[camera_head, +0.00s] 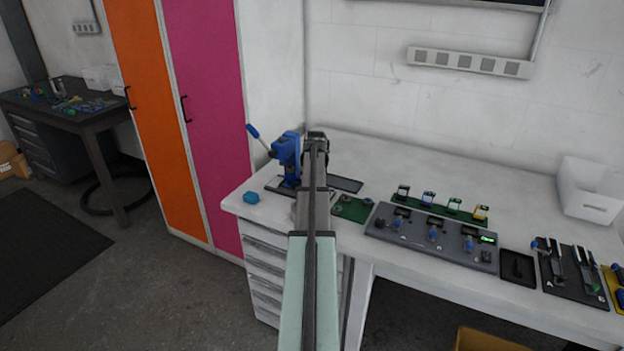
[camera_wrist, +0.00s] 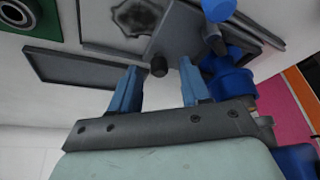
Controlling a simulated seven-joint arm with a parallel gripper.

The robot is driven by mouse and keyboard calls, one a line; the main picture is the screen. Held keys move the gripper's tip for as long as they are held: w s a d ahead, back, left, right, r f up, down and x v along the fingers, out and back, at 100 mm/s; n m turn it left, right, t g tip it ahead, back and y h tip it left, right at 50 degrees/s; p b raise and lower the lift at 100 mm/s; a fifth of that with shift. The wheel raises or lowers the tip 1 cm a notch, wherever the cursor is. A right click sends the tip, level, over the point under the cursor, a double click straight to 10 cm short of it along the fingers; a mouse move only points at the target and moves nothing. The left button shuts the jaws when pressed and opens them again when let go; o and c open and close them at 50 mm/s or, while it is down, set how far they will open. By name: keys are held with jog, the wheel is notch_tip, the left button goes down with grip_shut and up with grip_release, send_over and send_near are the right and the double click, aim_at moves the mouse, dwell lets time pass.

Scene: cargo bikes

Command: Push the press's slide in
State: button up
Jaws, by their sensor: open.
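The press (camera_head: 288,158) is blue and stands at the left end of the white table, its blue-tipped lever (camera_head: 256,134) pointing up to the left. In the wrist view its blue body (camera_wrist: 232,84) is at the right. A grey plate with a dark round knob, which looks like the slide (camera_wrist: 183,38), reaches from the press base toward my gripper. My gripper (camera_wrist: 160,68) is open and empty, with its two blue fingertips on either side of the knob; I cannot tell whether they touch it.
A dark flat tray (camera_wrist: 75,70) lies beside the press. A green board (camera_head: 352,208) and a grey control panel (camera_head: 430,236) lie to the right. Orange and pink cabinet doors (camera_head: 205,110) stand at the left.

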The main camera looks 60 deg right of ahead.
jog(key=shift+c, duration=0.4)
grip_shut()
